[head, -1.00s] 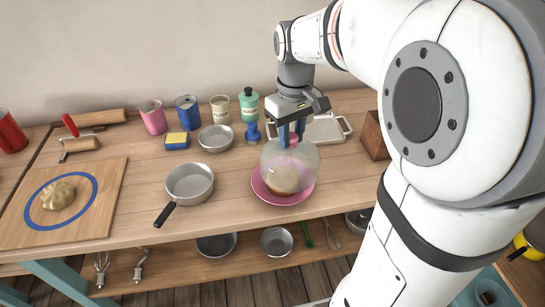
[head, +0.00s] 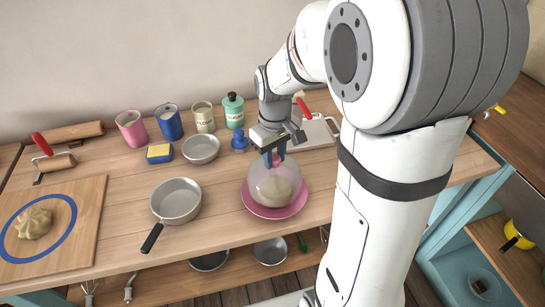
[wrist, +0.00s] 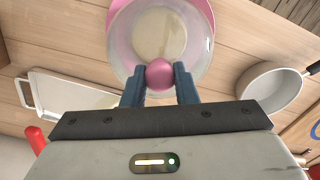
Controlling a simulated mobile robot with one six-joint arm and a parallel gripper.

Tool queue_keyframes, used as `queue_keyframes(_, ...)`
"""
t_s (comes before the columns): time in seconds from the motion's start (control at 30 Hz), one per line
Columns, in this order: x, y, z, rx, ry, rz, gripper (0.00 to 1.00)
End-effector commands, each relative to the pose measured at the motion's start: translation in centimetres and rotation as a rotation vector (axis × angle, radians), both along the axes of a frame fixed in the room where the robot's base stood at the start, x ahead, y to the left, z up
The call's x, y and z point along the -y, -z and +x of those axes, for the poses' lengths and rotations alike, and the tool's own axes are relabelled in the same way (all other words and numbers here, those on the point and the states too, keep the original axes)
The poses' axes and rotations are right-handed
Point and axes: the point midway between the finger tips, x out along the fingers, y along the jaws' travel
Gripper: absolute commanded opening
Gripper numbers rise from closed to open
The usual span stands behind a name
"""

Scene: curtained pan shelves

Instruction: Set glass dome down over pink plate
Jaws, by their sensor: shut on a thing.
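The clear glass dome (head: 258,183) has a pink knob (wrist: 159,74) on top. My gripper (head: 274,162) is shut on this knob, with a blue finger on each side. The dome is upright over the pink plate (head: 270,214), and a pale round lump (head: 277,190) shows through the glass. In the wrist view, the plate's rim (wrist: 203,14) shows beyond the dome at the top and right. I cannot tell whether the dome's lower edge touches the plate.
A grey saucepan (head: 176,200) stands left of the plate, and a white tray (head: 315,132) lies behind it to the right. A metal bowl (head: 201,149) and a blue-handled thing (head: 239,141) are farther back. The counter's front edge is close.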

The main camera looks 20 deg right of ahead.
Motion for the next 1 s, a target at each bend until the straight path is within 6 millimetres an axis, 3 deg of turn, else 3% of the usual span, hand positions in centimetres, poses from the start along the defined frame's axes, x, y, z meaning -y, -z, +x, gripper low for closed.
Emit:
queue_keyframes(0.83,-0.1,2.0,0.0,0.002,-0.002,0.0,0.0)
queue_keyframes(0.87,-0.1,2.0,0.0,0.001,-0.002,0.0,0.28)
queue_keyframes(1.0,-0.1,2.0,0.0,0.001,-0.003,0.0,0.39)
